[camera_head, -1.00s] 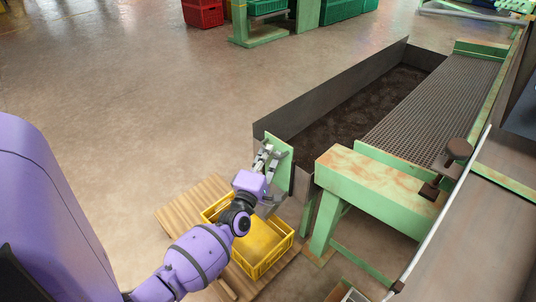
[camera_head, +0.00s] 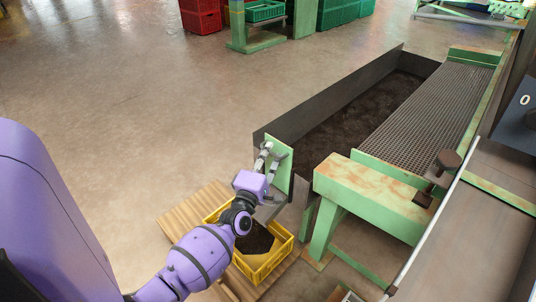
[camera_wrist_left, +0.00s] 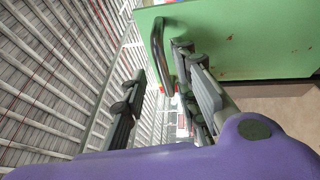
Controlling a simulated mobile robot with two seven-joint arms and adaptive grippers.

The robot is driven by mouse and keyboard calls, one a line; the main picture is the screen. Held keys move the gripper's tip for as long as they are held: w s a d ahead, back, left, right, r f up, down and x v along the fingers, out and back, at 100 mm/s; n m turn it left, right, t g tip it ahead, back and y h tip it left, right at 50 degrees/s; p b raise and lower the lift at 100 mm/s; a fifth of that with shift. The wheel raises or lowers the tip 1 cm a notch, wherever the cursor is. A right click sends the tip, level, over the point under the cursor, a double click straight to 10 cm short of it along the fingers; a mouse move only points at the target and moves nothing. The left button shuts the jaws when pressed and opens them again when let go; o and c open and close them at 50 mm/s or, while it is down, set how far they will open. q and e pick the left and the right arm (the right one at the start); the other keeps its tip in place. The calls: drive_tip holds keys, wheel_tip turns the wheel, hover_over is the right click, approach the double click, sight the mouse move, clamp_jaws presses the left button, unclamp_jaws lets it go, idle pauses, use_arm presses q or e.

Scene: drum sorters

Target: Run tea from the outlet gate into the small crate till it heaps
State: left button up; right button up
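The small yellow crate (camera_head: 272,263) stands below the trough's near end in the head view. Dark tea (camera_head: 258,240) lies in it, with bare yellow floor still showing at its front; my arm hides part of it. The green outlet gate (camera_head: 281,170) is upright at the trough end, with a dark curved handle (camera_wrist_left: 160,55) in the left wrist view. My left gripper (camera_head: 271,156) is at the gate, its fingers spread apart on either side of the handle; the left wrist view shows it open too (camera_wrist_left: 162,85). My right gripper is out of view.
The long dark trough (camera_head: 315,108) holds more tea (camera_head: 365,115), beside a mesh screen (camera_head: 430,100) and green frame (camera_head: 375,190). The crate sits on a wooden pallet (camera_head: 188,216). Red crates (camera_head: 200,20) stand far back. Floor at left is clear.

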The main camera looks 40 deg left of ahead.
use_arm(q)
drive_tip(key=v, duration=1.2)
drive_tip(key=shift+s, duration=0.1)
